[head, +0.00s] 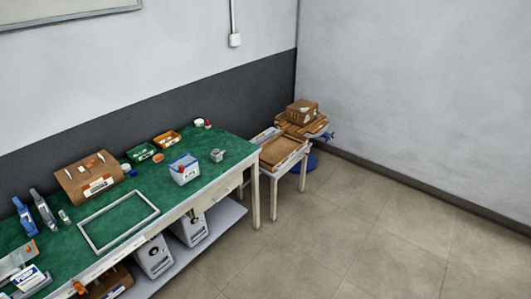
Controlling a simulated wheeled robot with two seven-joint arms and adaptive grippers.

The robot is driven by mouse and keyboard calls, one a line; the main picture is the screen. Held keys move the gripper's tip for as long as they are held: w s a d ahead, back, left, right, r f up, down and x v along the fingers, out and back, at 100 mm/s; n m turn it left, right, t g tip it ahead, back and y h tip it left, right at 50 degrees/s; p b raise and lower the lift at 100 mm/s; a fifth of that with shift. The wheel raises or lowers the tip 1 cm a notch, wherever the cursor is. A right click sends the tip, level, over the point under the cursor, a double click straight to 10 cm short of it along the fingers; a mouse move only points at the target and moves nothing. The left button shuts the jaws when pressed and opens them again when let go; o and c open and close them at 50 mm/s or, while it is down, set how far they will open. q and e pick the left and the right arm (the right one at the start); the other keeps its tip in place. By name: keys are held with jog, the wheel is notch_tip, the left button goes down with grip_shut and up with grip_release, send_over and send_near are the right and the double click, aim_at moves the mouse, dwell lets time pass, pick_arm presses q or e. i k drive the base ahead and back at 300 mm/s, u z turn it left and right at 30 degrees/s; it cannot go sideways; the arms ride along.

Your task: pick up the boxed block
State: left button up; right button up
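I cannot tell for sure which thing is the boxed block. A small open white and blue box (184,171) with something red in its top stands on the green-topped bench (120,213), near its front edge. A white and blue labelled carton (31,279) sits at the bench's near left, partly cut off by the frame. A closed brown cardboard box (302,112) rests on a stack of flat brown pieces in the far corner. Neither of my grippers shows in the head view.
A white rectangular frame (118,220) lies on the bench. A brown tilted box (90,178), green bin (140,153) and orange bin (167,139) stand behind. A small side table (274,156) holds a brown tray. The floor (350,225) at the right is clear.

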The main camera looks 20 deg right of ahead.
aim_at(217, 155)
jog(key=z, duration=0.45)
jog(key=i, duration=0.55)
jog(key=z, duration=0.25)
